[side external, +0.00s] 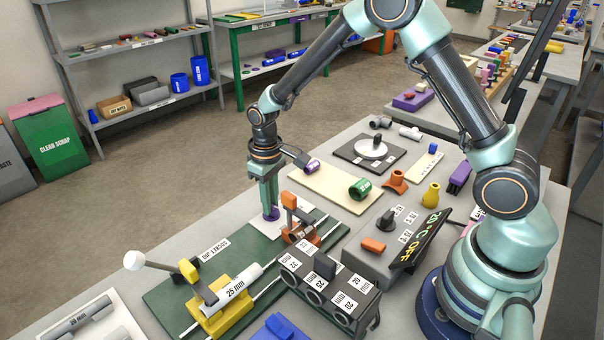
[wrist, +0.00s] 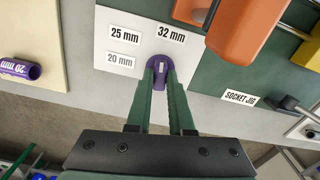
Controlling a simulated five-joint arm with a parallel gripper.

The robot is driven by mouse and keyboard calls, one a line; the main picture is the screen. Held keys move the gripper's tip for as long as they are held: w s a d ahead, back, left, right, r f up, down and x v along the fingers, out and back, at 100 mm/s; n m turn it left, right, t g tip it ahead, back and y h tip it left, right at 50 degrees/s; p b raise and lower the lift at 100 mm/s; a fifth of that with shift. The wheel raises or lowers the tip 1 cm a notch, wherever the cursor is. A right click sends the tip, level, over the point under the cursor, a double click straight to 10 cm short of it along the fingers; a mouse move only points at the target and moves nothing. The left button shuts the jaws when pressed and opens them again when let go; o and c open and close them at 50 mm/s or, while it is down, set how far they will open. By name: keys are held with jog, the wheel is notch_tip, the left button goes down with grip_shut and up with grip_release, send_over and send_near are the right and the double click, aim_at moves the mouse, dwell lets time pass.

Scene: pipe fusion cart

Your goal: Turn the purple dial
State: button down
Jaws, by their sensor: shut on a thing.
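The purple dial (wrist: 160,60) sits on a white plate (wrist: 115,67) marked 25 mm, 32 mm and 20 mm. In the side external view my gripper (side external: 269,203) points straight down, and the dial (side external: 271,215) shows just below the fingertips. The fingers hide part of the dial.
An orange clamp (side external: 299,229) stands close to the dial on the green socket jig base (side external: 180,292). A cream board (side external: 320,190) with a purple pipe and a green pipe lies behind. The grey table's edge and the floor are close on the left.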

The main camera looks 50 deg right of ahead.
jog(key=n, duration=0.6)
jog(key=shift+n, duration=0.4)
dwell(0.4)
jog(key=c, duration=0.8)
grip_release()
notch_tip(320, 180, up, 12)
jog(key=shift+r, duration=0.1)
